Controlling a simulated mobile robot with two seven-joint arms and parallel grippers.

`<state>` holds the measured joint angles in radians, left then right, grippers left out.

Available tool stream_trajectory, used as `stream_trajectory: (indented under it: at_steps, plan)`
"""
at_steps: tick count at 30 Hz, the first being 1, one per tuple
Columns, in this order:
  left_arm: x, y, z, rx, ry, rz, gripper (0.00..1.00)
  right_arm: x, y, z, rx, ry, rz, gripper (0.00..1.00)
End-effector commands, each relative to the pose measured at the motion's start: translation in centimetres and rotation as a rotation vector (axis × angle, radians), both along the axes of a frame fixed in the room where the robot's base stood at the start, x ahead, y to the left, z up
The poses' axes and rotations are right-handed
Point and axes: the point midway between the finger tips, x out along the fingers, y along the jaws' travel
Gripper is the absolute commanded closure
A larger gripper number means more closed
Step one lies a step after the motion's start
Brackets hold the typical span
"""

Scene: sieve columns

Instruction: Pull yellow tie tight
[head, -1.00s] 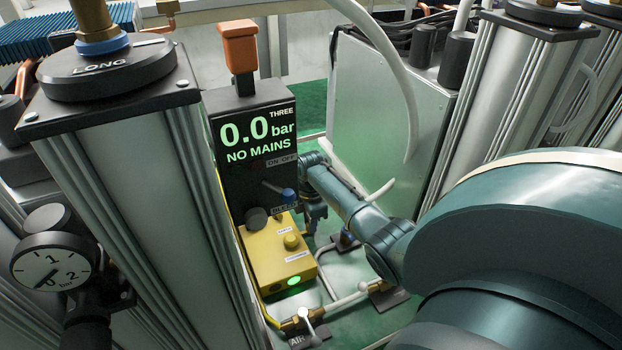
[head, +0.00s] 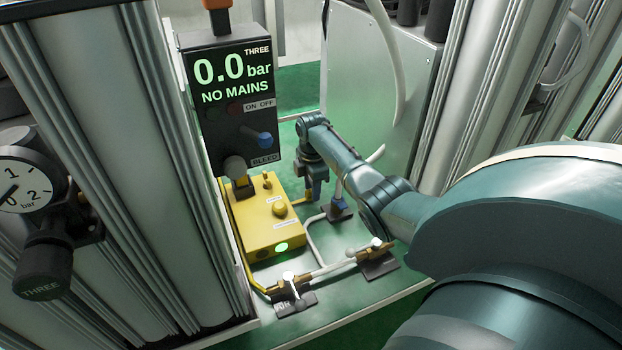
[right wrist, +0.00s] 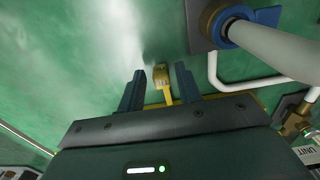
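A yellow tie (right wrist: 162,80) shows in the right wrist view as a short strap with a blocky end. It lies between the two fingers of my right gripper (right wrist: 159,88). The fingers stand apart, with a visible gap between the strap and the left finger; whether the right finger touches the strap I cannot tell. In the head view my right gripper (head: 317,192) points down just right of the yellow box, and its fingertips are too small to make out. The tie is not clear there. My left gripper is not in view.
The yellow box (head: 262,243) has a lit green button. A black panel (head: 222,70) above it reads 0.0 bar, NO MAINS. White pipes and valves (head: 290,282) lie in front on the green floor. Metal columns (head: 60,90) flank the spot. A blue-collared pipe (right wrist: 228,25) passes near the gripper.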

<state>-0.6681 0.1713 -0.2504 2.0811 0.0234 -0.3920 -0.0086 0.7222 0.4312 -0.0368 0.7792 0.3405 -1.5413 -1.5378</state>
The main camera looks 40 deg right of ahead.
Motion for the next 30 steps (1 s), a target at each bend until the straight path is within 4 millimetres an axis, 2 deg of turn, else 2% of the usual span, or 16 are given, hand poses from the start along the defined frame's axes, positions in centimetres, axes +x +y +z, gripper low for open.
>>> stream_trajectory:
  at_steps: [8,13,17,24,30]
  plan:
    - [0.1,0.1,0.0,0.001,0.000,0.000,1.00,0.0,0.2,0.0,0.003,-0.001,0.002,0.60]
    - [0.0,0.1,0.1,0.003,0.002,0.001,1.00,0.1,0.1,1.2,0.001,-0.003,0.002,0.60]
    - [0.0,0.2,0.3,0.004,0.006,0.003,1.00,0.1,0.1,3.6,0.001,-0.006,0.004,0.60]
    - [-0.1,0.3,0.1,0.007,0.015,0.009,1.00,0.1,0.1,9.0,0.001,-0.004,0.003,0.60]
    - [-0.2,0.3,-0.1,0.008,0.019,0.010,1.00,0.1,0.1,12.1,0.001,-0.003,0.002,0.60]
